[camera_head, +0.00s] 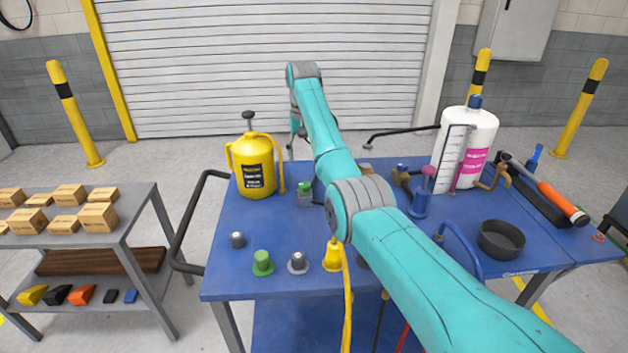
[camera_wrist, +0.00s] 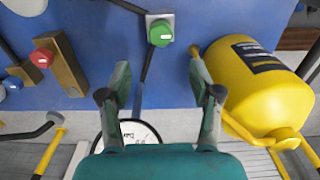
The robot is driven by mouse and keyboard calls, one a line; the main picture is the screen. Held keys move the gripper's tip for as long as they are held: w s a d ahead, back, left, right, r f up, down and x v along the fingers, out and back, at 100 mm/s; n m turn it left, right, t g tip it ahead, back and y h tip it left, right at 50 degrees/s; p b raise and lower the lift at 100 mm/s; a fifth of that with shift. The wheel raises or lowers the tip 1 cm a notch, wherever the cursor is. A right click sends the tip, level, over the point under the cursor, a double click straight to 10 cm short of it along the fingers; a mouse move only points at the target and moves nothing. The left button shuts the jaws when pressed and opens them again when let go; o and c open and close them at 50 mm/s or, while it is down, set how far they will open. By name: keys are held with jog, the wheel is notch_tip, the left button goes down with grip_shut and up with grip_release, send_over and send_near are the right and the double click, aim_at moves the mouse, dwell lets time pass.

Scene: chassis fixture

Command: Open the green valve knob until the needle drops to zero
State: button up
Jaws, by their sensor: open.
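The green valve knob (camera_wrist: 160,32) sits on a grey square base at the top middle of the wrist view. It also shows in the head view (camera_head: 304,188), left of my arm. My gripper (camera_wrist: 160,72) is open and empty, its two fingers spread with blue bench between them. The knob is beyond the fingertips and apart from them. A white round gauge (camera_wrist: 141,133) is partly hidden behind my gripper, and its needle cannot be read. In the head view my gripper (camera_head: 297,135) is mostly hidden behind my arm.
A yellow sprayer (camera_head: 254,165) stands close right of the knob in the wrist view (camera_wrist: 262,90). A red knob (camera_wrist: 42,58) with a brass body lies left. Another green-topped piece (camera_head: 262,262) stands at the blue bench's (camera_head: 222,262) front. A white tank (camera_head: 465,150) stands right.

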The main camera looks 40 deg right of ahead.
aim_at(304, 184)
notch_tip(304, 184, down, 10)
jog(key=shift+f, duration=0.2)
dwell(0.3)
jog(key=c, duration=1.1)
